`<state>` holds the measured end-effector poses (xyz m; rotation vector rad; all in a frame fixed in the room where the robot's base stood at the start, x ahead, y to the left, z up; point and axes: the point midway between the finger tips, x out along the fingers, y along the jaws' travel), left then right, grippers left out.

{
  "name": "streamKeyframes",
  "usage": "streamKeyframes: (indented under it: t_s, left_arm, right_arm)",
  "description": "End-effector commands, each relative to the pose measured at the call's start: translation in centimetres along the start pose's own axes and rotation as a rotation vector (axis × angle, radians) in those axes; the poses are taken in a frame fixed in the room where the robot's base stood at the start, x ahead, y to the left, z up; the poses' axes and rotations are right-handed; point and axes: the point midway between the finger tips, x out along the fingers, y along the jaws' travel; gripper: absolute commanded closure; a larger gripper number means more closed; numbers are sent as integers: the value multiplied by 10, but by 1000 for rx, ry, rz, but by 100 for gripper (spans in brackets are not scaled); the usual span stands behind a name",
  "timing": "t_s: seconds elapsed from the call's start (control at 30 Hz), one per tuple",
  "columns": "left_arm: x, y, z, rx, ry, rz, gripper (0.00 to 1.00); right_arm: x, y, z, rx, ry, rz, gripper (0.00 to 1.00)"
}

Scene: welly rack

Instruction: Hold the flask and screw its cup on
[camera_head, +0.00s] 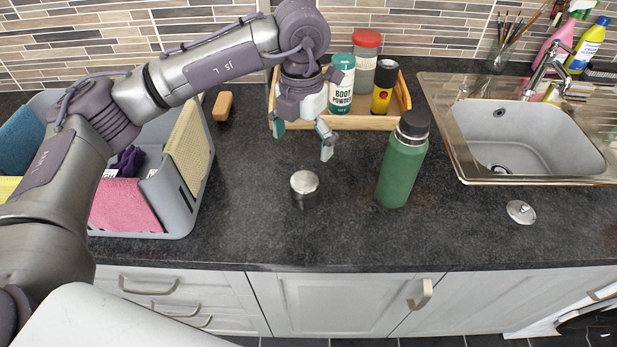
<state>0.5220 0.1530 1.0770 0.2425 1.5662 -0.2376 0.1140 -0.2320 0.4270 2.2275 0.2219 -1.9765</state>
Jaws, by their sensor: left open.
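The green flask (402,165) stands upright on the dark worktop, right of the middle, with a black top. The small cup (304,187), with a shiny steel upper face and darker side, sits on the worktop to the left of the flask, apart from it. My left gripper (302,140) points down above and behind the cup, its fingers spread and nothing between them. It touches neither the cup nor the flask. My right gripper is not in view.
A wooden tray (366,122) with boot powder and other containers stands behind. A grey crate (178,218) with cloths is at left, a wooden-backed brush (222,106) beside it. The sink (520,140) is at right, a sink plug (520,212) before it. The front worktop is clear.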

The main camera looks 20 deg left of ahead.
Motion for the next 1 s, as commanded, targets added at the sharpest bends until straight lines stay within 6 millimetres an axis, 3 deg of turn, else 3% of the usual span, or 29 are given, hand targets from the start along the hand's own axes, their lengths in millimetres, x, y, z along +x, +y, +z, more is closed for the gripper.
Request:
streamKeyframes:
  t_s: [0.07,0.2,0.37,0.5,0.7,1.0]
  left_arm:
    - [0,0,0,1,-1,-1,2]
    - [3,-1,0,2,1,-3,2]
    - [27,-1,-1,2,5,-4,2]
    - [55,-1,-1,2,4,-4,2]
    - [81,-2,0,3,1,-5,2]
    - [86,-2,0,3,-1,-4,2]
  right_arm:
    - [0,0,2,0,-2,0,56]
    - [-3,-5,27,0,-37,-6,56]
    - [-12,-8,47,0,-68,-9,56]
    - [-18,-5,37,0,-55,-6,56]
    - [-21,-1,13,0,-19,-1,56]
    - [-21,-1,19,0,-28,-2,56]
